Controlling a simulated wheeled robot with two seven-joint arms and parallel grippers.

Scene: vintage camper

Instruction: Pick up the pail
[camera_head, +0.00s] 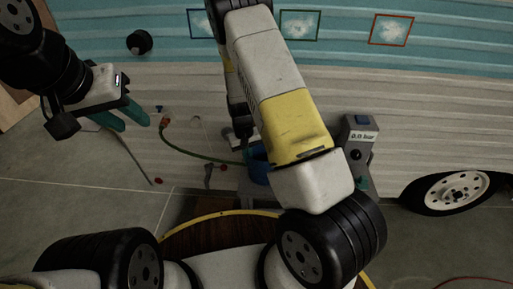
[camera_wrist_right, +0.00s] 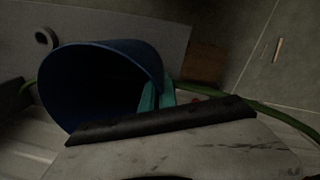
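The blue pail (camera_head: 258,168) is in the head view, partly hidden behind my right arm, beside a grey stand. In the right wrist view the pail (camera_wrist_right: 88,88) is large, and its open mouth and dark inside show. My right gripper (camera_wrist_right: 159,95) has its teal fingers on either side of the pail's rim, close together with the wall between them. The right fingertips are hidden in the head view. My left gripper (camera_head: 122,118) is at the left of the head view, empty, with its teal fingers apart.
A green hose (camera_head: 200,155) runs along the camper wall toward the pail. A grey gauge box (camera_head: 360,135) stands right of my right arm. A round wooden table (camera_head: 215,230) is in front. The camper wheel (camera_head: 455,190) is at the right.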

